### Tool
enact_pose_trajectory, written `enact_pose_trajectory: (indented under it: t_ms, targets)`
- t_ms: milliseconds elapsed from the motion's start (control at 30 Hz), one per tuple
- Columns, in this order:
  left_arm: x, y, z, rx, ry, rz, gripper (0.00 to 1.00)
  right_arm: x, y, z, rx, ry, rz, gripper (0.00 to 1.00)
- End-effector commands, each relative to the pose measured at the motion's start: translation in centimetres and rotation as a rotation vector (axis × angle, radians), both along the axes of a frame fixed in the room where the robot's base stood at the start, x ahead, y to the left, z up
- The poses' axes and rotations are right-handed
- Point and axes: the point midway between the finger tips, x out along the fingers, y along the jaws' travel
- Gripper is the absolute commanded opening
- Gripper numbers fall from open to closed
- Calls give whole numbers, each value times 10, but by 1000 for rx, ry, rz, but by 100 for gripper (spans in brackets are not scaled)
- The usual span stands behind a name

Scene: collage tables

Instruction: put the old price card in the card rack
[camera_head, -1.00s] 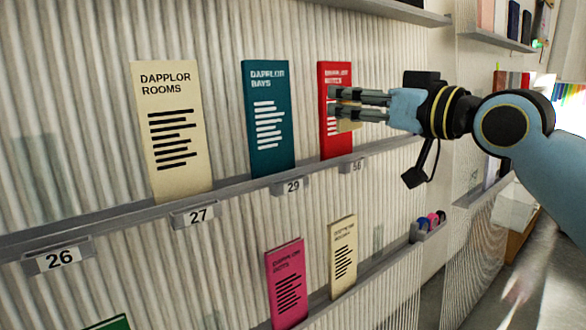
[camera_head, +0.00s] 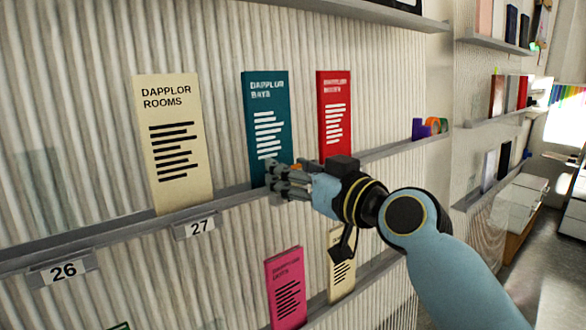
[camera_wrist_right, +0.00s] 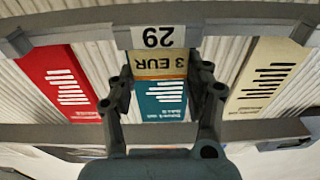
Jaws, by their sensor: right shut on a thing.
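My right gripper (camera_head: 272,178) is at the shelf edge just below the teal book (camera_head: 268,125). In the right wrist view, its fingers stand on both sides of a tan card reading "3 EUR" (camera_wrist_right: 160,66), which appears upside down there. They are shut on this card, directly at the number tag 29 (camera_wrist_right: 158,37). I cannot tell whether the card touches the tag or its holder. In the head view the gripper hides tag 29 and most of the card. I cannot make out a card rack. My left gripper is out of view.
On the same ledge (camera_head: 235,198) stand a cream book (camera_head: 172,140) and a red book (camera_head: 334,115). Tags 26 (camera_head: 63,270) and 27 (camera_head: 199,228) sit on its front. A lower shelf holds a pink book (camera_head: 286,288) and a cream book (camera_head: 341,268), partly hidden by my arm.

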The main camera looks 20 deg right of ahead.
Motion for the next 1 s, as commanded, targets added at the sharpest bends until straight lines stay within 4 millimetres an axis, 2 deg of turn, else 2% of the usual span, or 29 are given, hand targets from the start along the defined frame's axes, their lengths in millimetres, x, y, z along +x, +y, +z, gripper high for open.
enact_pose_trajectory:
  t_ms: [267,300,467,800,867,1000]
  targets:
    - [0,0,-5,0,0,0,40,0,0,-4,0,0,0,35]
    - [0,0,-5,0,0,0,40,0,0,-4,0,0,0,51]
    - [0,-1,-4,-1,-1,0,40,0,0,-3,0,0,0,72]
    - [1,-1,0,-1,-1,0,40,0,0,-2,0,2,0,74]
    - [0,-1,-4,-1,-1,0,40,-6,-3,-5,-1,1,0,74]
    - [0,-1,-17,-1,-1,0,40,-31,-13,-10,-5,0,1,74]
